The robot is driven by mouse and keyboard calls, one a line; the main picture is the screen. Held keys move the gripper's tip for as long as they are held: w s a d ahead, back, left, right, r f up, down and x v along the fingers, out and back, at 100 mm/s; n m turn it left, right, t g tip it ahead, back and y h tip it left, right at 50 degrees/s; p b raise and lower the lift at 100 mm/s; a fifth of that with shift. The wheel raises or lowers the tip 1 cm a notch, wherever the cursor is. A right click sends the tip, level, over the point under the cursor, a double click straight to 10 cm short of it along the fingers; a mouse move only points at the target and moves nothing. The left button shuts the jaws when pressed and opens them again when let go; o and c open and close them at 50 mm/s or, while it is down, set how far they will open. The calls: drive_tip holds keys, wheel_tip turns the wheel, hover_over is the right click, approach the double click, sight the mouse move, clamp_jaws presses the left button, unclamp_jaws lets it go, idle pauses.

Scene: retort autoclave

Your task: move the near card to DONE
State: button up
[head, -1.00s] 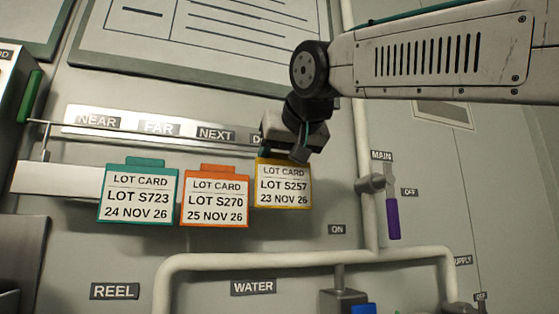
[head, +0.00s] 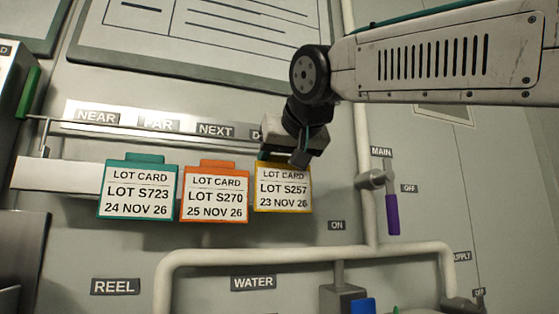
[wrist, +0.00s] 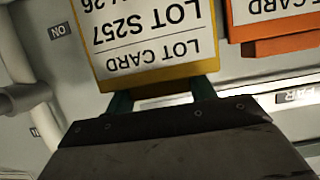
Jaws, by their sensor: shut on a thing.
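The yellow lot card (head: 283,188), marked LOT S257, 23 NOV 26, hangs at the right end of the row, below the partly covered label starting with D (head: 255,133). My gripper (head: 290,155) is shut on its top edge; the wrist view shows the two fingers at the top of the yellow card (wrist: 150,50). The orange card (head: 215,195), LOT S270, hangs left of it under NEXT (head: 215,132). The teal card (head: 138,190), LOT S723, hangs further left, below NEAR (head: 97,116) and FAR (head: 158,125). My gripper hides the rail's right end and the rest of the D label.
A rail (head: 75,127) runs along the labels. A vertical pipe with the MAIN valve and its purple handle (head: 392,214) stands just right of the yellow card. A horizontal pipe (head: 300,261) crosses below.

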drive_tip(key=shift+f, duration=0.85)
drive_tip(key=o, duration=1.1)
drive_tip(key=shift+c, duration=0.2)
drive_tip(key=shift+v, duration=3.9)
